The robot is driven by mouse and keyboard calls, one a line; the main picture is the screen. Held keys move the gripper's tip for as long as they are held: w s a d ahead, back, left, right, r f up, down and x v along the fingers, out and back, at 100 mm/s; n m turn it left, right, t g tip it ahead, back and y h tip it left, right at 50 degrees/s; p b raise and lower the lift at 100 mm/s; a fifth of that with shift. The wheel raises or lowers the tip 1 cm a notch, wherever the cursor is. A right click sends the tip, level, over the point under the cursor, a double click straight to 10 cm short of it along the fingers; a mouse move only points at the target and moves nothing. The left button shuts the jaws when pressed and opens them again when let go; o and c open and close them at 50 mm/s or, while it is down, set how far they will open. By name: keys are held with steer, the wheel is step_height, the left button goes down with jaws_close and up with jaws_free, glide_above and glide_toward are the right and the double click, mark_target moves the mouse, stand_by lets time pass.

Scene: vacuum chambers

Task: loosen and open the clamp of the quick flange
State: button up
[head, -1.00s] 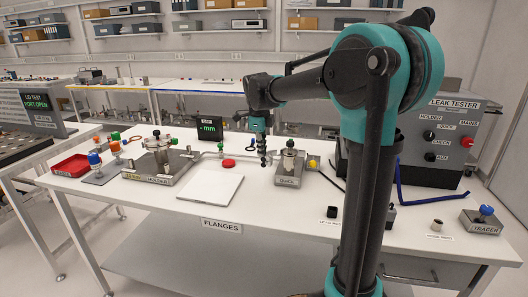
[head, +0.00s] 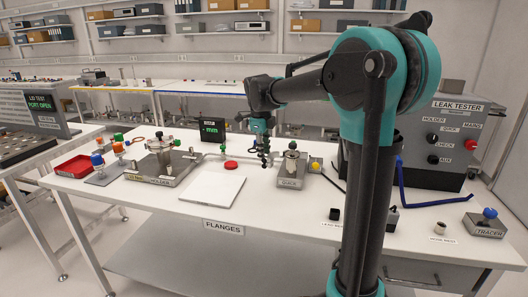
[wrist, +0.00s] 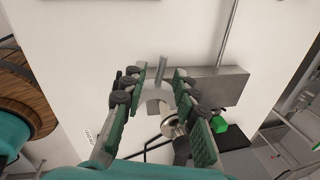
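The quick flange (head: 292,163) stands on a grey metal base labelled QUICK (head: 290,183), on the white table. It is a small upright metal fitting. My gripper (head: 264,164) points down just left of it in the head view. In the wrist view my gripper (wrist: 160,78) is open, with a dark-padded green finger on each side. Between the fingers I see the light grey clamp (wrist: 157,92) with a short metal pin (wrist: 161,68). The fingers look apart from the clamp on both sides. The round flange end (wrist: 171,126) is partly hidden by the right finger.
The holder fixture (head: 163,160), a white tile (head: 212,189) and a red cap (head: 231,165) lie to the left. A yellow part (head: 315,164) is right of the flange. The leak tester (head: 450,140) with a blue cable (head: 425,202) stands farther right.

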steer(key=shift+r, duration=0.1)
step_height(320, 180, up, 12)
steer(key=s+a, duration=0.1)
steer(key=s, duration=0.1)
steer(key=shift+f, duration=0.2)
steer(key=shift+s, duration=0.15)
stand_by(0.3)
